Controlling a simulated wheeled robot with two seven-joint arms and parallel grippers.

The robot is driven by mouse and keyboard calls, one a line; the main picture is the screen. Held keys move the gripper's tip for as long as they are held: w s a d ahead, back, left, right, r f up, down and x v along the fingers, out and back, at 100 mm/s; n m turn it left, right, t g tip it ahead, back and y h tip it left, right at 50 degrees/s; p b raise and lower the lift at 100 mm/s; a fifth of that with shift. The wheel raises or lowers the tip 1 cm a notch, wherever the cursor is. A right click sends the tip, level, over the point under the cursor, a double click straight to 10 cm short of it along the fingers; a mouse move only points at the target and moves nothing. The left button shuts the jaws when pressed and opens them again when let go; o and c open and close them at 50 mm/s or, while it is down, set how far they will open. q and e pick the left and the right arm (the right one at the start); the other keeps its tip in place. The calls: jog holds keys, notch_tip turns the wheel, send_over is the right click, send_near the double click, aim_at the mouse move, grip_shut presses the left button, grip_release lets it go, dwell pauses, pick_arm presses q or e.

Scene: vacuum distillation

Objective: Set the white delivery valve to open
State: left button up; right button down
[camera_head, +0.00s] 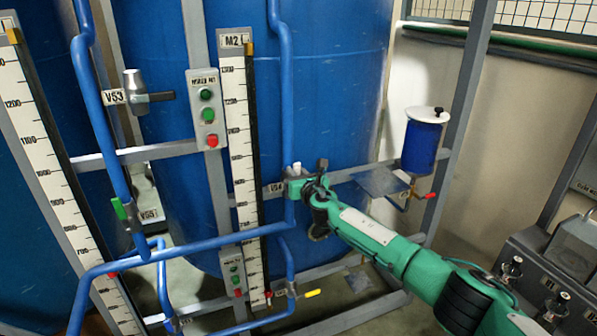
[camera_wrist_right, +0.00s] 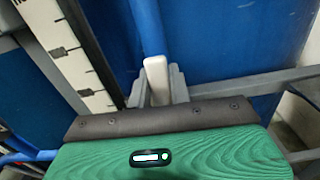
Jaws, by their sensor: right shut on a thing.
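The white delivery valve shows as a short white handle (camera_wrist_right: 156,78) in the right wrist view, upright between the grey fingers of my right gripper (camera_wrist_right: 158,88). In the head view the valve's white tip (camera_head: 297,168) just shows above the gripper, on the blue pipe beside the label V54 (camera_head: 275,187). My right gripper (camera_head: 299,185) is shut on this handle, with the green arm reaching in from the lower right. The gripper hides most of the valve body. My left gripper is not in view.
Blue pipes (camera_head: 287,110) and a level scale (camera_head: 241,150) stand close left of the gripper. A button box (camera_head: 207,108) is further left. A blue container with a white lid (camera_head: 422,142) and a red-handled valve (camera_head: 430,196) are at the right. Large blue tanks (camera_head: 330,90) stand behind.

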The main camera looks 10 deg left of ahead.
jog(key=shift+f, duration=0.1)
jog(key=c, duration=1.3)
grip_release()
jog(key=shift+v, duration=0.85)
jog(key=b+v, duration=0.1)
jog(key=v, duration=1.1)
jog(key=shift+s, duration=0.1)
jog(key=shift+f, duration=0.15)
